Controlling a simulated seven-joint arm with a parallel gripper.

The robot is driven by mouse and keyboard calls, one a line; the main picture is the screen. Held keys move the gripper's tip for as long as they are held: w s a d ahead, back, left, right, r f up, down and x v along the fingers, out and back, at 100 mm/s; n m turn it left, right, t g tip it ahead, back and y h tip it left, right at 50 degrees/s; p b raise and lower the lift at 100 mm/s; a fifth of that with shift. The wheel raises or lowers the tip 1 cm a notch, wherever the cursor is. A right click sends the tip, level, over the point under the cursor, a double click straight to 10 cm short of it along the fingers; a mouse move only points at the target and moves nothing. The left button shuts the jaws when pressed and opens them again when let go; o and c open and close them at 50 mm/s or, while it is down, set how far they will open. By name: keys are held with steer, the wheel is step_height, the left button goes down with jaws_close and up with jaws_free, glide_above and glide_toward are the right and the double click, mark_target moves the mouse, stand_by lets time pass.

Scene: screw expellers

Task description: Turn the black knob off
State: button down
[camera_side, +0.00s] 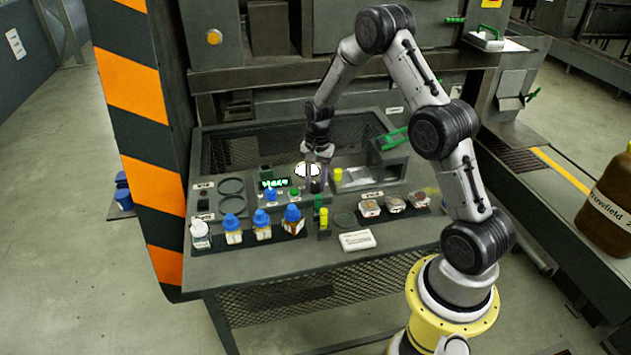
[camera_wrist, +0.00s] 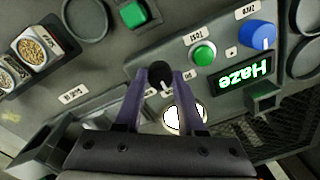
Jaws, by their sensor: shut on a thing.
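The black knob (camera_wrist: 160,72) sits on the grey control panel between my fingertips in the wrist view. It is round, with a pale pointer mark. My gripper (camera_wrist: 161,82) is shut on it, with one purple finger on each side. In the side view my gripper (camera_side: 318,187) points down at the panel, and the knob is hidden behind or between the fingers there. A lit green display (camera_wrist: 244,73) beside the knob reads "Haze" upside down in the wrist view. A round white lit spot (camera_wrist: 186,118) shows close to the right finger.
A green button (camera_wrist: 204,53) and a blue knob (camera_wrist: 257,36) are close to the gripper. Several blue-capped bottles (camera_side: 263,226) stand at the front left. Small sample dishes (camera_side: 394,203), a yellow-topped vial (camera_side: 324,216) and a white labelled block (camera_side: 357,240) are also nearby.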

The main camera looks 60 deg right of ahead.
mark_target(317, 183)
steer(key=n, duration=1.1)
steer(key=shift+w+d+r+n+y, duration=0.1)
steer(key=shift+n+y, duration=0.2)
stand_by(0.3)
steer(key=c, duration=0.5)
jaws_free()
steer(key=r, duration=1.3)
steer(key=shift+d+r, duration=0.3)
steer(key=shift+r, duration=0.1)
